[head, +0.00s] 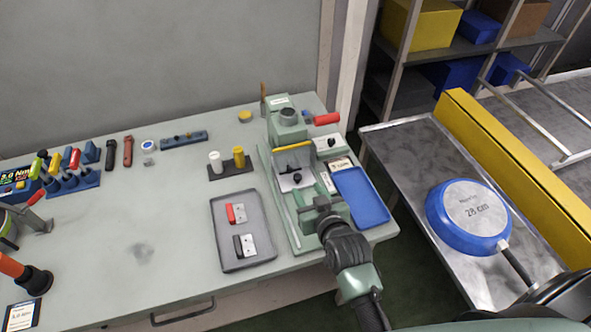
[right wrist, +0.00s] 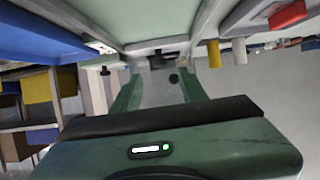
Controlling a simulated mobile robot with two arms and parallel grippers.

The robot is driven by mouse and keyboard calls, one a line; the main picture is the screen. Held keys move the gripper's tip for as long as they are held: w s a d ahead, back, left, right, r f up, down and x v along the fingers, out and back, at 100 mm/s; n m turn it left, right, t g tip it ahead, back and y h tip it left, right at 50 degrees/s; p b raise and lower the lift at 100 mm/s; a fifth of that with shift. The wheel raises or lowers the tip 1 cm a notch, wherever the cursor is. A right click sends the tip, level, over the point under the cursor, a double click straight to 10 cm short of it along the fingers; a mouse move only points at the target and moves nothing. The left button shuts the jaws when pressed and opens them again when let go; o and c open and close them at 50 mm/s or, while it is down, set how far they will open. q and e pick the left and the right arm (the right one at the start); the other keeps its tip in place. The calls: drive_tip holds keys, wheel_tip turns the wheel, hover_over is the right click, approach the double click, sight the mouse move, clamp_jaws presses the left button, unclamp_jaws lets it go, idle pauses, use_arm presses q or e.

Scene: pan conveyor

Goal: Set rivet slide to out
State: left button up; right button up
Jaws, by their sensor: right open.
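The green riveting machine (head: 281,213) stands at the right end of the bench. A metal slide plate (head: 288,187) with a small black knob (head: 297,178) lies in its bed, below a yellow bar; I take this as the rivet slide. My right gripper (head: 323,208) is over the machine's near end, nearer to me than the knob. In the right wrist view its two green fingers are apart and the gap (right wrist: 158,92) is empty. A dark knob (right wrist: 173,78) shows beyond the fingertips, not touched. My left gripper is not in view.
A grey tray (head: 229,262) with red and black handled parts lies left of the machine. A blue tray (head: 361,196) lies on its right. White and yellow cylinders (head: 239,157) stand nearby. A red lever (head: 327,119) sticks out at the back. A blue pan (head: 440,215) rests on the conveyor.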

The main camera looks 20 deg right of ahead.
sight(299, 179)
drive_tip(key=shift+w+f, duration=0.1)
drive_tip(key=shift+w, duration=0.3)
drive_tip(key=x, duration=0.3)
drive_tip(key=shift+p, duration=0.3)
drive_tip(key=shift+x, duration=1.2)
drive_tip(key=shift+w+f, duration=0.15)
drive_tip(key=c, duration=0.8)
clamp_jaws()
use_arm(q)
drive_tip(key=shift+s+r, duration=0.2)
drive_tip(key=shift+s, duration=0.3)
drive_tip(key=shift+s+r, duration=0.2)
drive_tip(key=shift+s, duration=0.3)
